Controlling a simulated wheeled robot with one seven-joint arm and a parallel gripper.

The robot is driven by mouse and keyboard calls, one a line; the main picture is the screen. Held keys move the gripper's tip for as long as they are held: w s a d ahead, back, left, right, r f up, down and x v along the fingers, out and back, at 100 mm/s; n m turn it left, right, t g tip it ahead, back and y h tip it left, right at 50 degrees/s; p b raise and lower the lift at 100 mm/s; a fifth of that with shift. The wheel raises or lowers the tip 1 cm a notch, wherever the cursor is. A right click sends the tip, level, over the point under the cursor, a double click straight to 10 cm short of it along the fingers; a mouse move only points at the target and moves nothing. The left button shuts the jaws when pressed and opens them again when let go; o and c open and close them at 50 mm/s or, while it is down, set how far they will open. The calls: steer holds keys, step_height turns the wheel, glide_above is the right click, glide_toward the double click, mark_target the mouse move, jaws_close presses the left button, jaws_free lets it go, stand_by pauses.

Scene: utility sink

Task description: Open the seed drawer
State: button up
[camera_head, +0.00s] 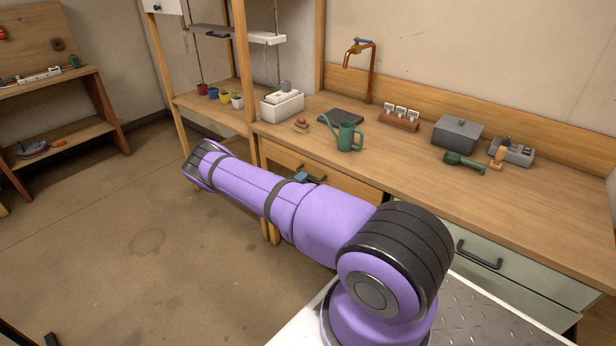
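A wooden drawer (345,186) sits under the front edge of the workbench, left of centre, and looks shut. A dark handle (318,180) shows on its front. A small blue-grey piece (301,177) shows at the handle's left end; I cannot tell what it is. My purple arm crosses in front and hides the lower part of this drawer. A pale green drawer (520,272) with a black handle (479,257) is at the right, also looking shut. No label shows which is the seed drawer.
The wooden worktop (420,180) holds a green watering can (346,137), a grey lidded box (457,134), a green hand tool (464,163) and a white box (282,106). A wooden shelf post (245,75) stands left of the drawer. The floor (120,240) at the left is clear.

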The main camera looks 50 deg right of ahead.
steer(key=shift+x, duration=1.8)
jaws_close()
